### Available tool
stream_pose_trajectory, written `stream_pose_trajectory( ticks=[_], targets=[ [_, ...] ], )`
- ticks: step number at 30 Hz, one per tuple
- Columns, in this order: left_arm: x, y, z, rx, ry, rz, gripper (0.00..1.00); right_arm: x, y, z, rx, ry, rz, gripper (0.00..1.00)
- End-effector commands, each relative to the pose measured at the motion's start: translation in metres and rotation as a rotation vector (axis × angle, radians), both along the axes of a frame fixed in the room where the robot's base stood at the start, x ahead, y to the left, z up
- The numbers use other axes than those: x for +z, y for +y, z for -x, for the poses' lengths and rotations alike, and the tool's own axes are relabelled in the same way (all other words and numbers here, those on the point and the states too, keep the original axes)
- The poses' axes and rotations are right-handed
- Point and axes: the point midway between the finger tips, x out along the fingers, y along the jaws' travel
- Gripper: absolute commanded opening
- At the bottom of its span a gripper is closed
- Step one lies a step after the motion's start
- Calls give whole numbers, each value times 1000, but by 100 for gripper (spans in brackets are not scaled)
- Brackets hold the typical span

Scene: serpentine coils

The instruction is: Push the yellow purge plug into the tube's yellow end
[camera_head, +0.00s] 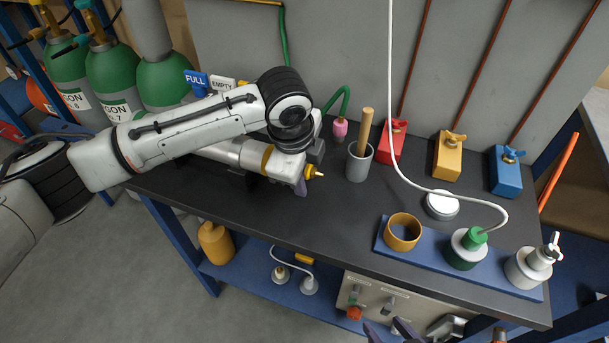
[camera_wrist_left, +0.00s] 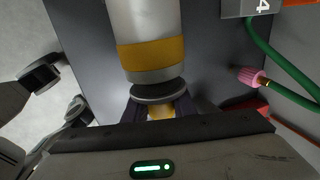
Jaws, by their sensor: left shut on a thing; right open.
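The tube is a grey metal cylinder (camera_head: 232,153) lying across the left part of the bench, partly hidden behind my left arm. Its yellow band (camera_head: 267,157) faces my left gripper (camera_head: 304,180); the band also shows in the left wrist view (camera_wrist_left: 151,54). My left gripper is shut on the yellow purge plug (camera_head: 313,172), whose yellow body (camera_wrist_left: 160,112) shows between the fingers. The plug's dark disc (camera_wrist_left: 158,93) is lined up with the tube's grey end, very close to it; I cannot tell whether they touch. My right gripper (camera_head: 390,331) is open and empty at the bottom edge.
A grey cup (camera_head: 359,163) with a wooden handle stands right of my left gripper. A pink-tipped green hose (camera_head: 340,128) is behind. Red, yellow and blue valve blocks (camera_head: 505,172) line the back. A blue rack (camera_head: 400,262) holds fittings at the right. The front middle bench is clear.

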Motion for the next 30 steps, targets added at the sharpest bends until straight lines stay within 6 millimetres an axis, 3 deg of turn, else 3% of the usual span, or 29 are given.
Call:
stream_pose_trajectory(
  ticks=[25,26,29,30],
  targets=[
    [0,13,-5,1,-1,0,0,13,0,0,0,0,0,46],
    [0,13,-5,1,-1,0,29,13,0,0,0,0,0,46],
    [0,13,-5,1,-1,0,46,13,0,0,0,0,0,46],
    [0,13,-5,1,-1,0,46,13,0,0,0,0,0,46]
  ],
)
